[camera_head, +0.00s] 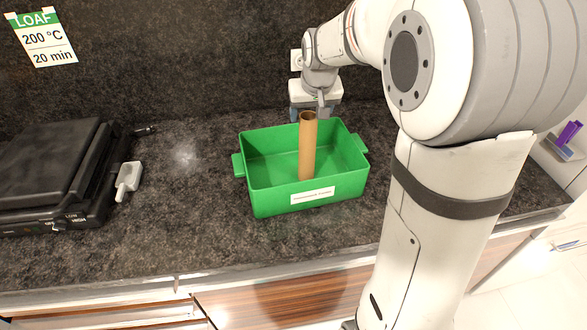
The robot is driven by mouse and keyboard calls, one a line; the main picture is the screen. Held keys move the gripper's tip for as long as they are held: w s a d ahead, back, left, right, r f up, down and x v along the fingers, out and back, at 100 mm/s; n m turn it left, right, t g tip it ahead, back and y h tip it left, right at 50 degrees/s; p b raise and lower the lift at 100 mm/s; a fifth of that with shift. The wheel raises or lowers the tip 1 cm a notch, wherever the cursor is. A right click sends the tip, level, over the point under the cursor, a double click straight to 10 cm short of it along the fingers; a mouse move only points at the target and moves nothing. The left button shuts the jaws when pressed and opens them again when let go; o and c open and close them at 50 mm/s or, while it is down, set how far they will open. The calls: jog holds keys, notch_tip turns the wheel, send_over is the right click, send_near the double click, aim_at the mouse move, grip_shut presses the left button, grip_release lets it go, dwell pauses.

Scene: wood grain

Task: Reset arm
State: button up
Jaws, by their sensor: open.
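My arm comes in from the right and bends over the counter. My gripper (311,113) is at the back edge of the green bin, pointing down. It is open, and nothing shows between its fingers, though they are small and partly hidden. A brown cardboard tube (308,150) stands nearly upright in the green bin (278,199), just in front of my gripper. The tube appears apart from the fingers, but I cannot tell the exact gap.
A black contact grill (50,170) stands at the left, with a white scoop-like object (128,180) beside it. A loaf note (42,38) is on the dark back wall. Purple items (568,133) sit at the far right.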

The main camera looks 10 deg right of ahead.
jog(key=shift+v, duration=1.65)
jog(key=s+f, duration=0.2)
jog(key=s, duration=1.1)
jog(key=s+f+g, duration=0.1)
jog(key=s+f, duration=0.1)
jog(key=s, duration=1)
jog(key=shift+s+a, duration=0.15)
jog(key=shift+s, duration=0.25)
